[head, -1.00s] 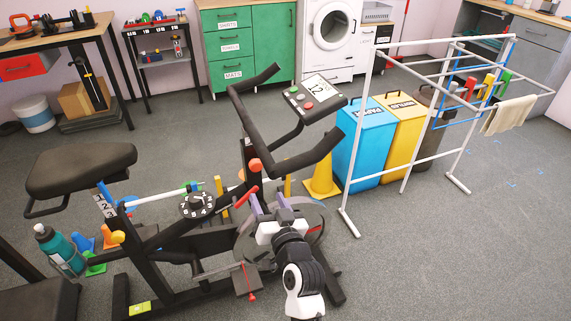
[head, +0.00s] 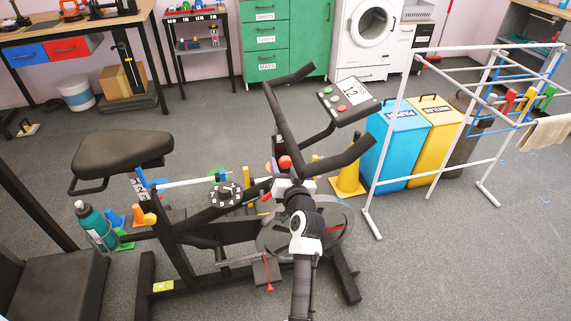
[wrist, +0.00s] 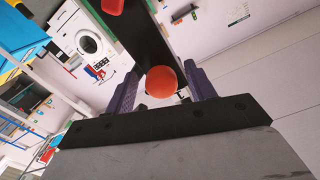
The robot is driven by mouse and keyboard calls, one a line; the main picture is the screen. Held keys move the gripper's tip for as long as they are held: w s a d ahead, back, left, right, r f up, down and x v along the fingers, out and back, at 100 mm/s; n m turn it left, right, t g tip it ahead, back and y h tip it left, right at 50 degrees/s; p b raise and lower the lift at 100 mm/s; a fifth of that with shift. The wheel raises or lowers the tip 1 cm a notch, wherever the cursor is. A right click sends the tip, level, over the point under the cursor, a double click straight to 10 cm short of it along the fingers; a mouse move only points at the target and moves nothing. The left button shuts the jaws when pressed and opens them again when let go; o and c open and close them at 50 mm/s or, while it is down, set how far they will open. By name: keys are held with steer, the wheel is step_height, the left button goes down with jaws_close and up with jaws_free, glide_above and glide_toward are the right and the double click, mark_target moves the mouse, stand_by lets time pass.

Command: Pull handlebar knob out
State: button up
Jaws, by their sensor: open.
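The handlebar knob (head: 285,162) is a round orange-red ball on the black front post of the exercise bike, below the handlebars (head: 292,120). In the wrist view the knob (wrist: 161,82) lies between my two dark fingers, with a gap showing beside it. My gripper (head: 284,170) is open at the knob, and its fingers stand on either side of it. The wrist view shows my gripper (wrist: 160,74) pointing at the black post (wrist: 153,38). Whether the fingers touch the knob is not clear.
A yellow cone (head: 348,178), blue bin (head: 392,150) and white drying rack (head: 373,180) stand to the right. A second red part (wrist: 112,6) shows at the wrist view's top. Open floor (head: 430,265) lies right.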

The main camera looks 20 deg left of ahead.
steer(key=shift+w+a, duration=0.1)
steer(key=shift+c, duration=0.3)
jaws_close()
steer(key=shift+b+v, duration=0.3)
steer(key=shift+v, duration=0.75)
steer(key=shift+o, duration=0.3)
jaws_free()
